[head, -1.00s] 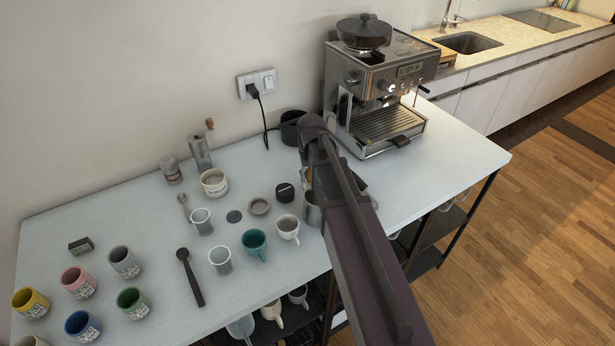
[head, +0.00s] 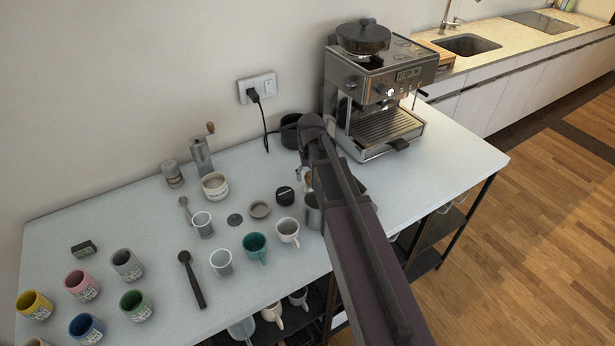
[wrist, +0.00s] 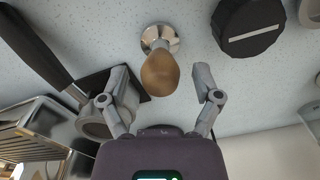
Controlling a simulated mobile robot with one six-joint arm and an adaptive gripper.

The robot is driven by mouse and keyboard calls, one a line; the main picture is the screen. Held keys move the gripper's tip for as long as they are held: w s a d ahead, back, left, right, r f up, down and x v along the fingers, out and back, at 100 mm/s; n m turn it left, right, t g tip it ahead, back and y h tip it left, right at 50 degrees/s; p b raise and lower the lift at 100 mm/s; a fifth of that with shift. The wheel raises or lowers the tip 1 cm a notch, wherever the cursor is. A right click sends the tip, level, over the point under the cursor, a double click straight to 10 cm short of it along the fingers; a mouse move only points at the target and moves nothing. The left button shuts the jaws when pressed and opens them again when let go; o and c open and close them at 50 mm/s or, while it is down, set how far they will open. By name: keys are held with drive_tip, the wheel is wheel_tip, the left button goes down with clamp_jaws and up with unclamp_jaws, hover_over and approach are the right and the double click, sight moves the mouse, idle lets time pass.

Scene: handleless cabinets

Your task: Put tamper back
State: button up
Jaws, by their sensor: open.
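The tamper (wrist: 160,78) has a wooden handle and a round metal base. It stands on the speckled white counter in the wrist view, with its handle toward my gripper. In the head view only a bit of its wooden handle (head: 308,178) seems to show beside my arm. My gripper (wrist: 162,84) is open, with one finger on each side of the handle and gaps on both sides. It holds nothing. In the head view my arm hides the gripper.
A black round tool (wrist: 248,27) stands close right of the tamper. A black-handled portafilter (wrist: 30,48) and a dark flat piece (wrist: 92,84) lie to the left. The espresso machine (head: 385,95) stands behind. Cups, including a teal one (head: 255,246), crowd the counter's left.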

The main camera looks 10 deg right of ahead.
wheel_tip(320, 180, up, 11)
drive_tip(key=p, duration=1)
drive_tip(key=shift+f, duration=0.15)
idle(0.4)
drive_tip(key=s, duration=1.5)
drive_tip(key=shift+s+a, duration=0.3)
drive_tip(key=shift+a, duration=0.05)
drive_tip(key=shift+f, duration=0.1)
wheel_tip(320, 180, down, 5)
drive_tip(key=b, duration=0.4)
drive_tip(key=shift+r+b, duration=0.2)
drive_tip(key=shift+b, duration=0.15)
